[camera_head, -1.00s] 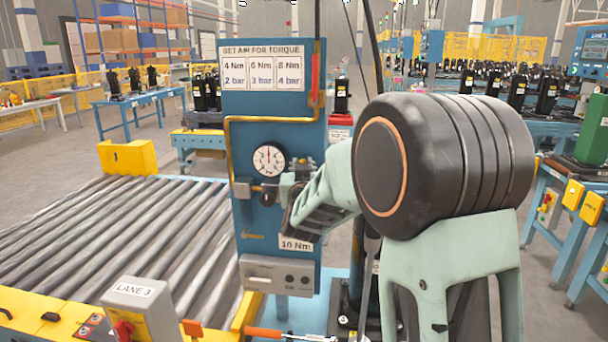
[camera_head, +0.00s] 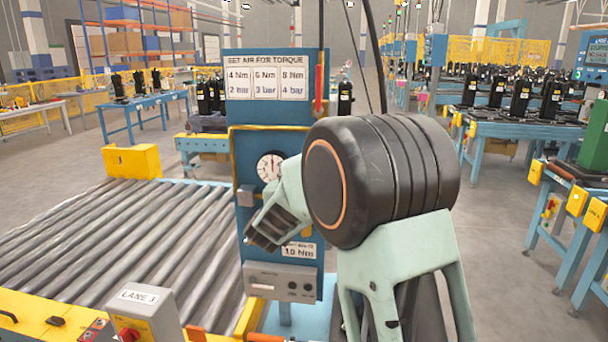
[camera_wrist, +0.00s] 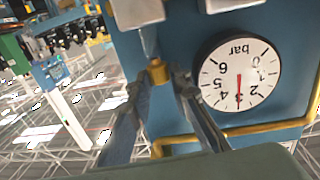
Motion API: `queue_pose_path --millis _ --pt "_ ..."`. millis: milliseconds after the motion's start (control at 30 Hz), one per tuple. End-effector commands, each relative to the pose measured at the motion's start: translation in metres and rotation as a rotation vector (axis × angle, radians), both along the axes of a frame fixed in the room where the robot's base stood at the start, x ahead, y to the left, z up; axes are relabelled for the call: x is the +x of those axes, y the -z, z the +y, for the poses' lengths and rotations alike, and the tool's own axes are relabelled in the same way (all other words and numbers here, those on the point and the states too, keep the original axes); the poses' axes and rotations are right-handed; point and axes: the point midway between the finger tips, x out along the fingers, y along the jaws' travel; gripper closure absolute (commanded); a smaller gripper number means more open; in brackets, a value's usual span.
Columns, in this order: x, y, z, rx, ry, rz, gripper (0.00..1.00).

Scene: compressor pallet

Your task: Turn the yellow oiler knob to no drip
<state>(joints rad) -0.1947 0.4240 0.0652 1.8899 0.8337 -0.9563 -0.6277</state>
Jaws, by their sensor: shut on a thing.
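The yellow oiler knob (camera_wrist: 157,72) shows in the wrist view, under a clear part on the blue panel. The two fingers of my gripper (camera_wrist: 160,84) are on either side of it, shut on it. The wrist view is upside down. In the head view my gripper (camera_head: 264,232) is in front of the panel, below the gauge, and the knob is hidden. The round pressure gauge (camera_wrist: 262,72) is beside the knob; its red needle is near 3 bar.
The blue panel (camera_head: 243,215) carries a torque chart (camera_head: 267,78), a 10 Nm label (camera_head: 301,250) and a grey box (camera_head: 278,281). A yellow pipe (camera_wrist: 255,127) runs near the gauge. A roller conveyor (camera_head: 110,235) fills the left.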

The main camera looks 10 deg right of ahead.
Motion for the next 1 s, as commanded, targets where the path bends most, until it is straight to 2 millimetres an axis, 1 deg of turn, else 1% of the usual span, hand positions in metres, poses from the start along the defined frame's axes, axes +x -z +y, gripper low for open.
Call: queue_pose_path --millis 167,200,333,367,633,733,867,1000 --pt "0.000 -0.002 0.000 -0.002 0.000 -0.004 1.00" --pt "0.000 -0.002 0.000 -0.002 0.000 -0.004 0.80" --pt "0.000 -0.002 0.000 -0.001 0.000 -0.003 0.65" --pt "0.000 -0.002 0.000 -0.001 -0.001 -0.003 0.64" --pt "0.000 -0.001 0.001 -0.001 -0.003 -0.002 0.64" --pt "-0.004 -0.001 0.004 0.000 -0.004 -0.001 0.64" --pt "-0.018 -0.001 0.009 -0.001 -0.004 -0.002 0.64" --pt "-0.040 -0.002 0.017 0.000 -0.003 -0.003 0.64"
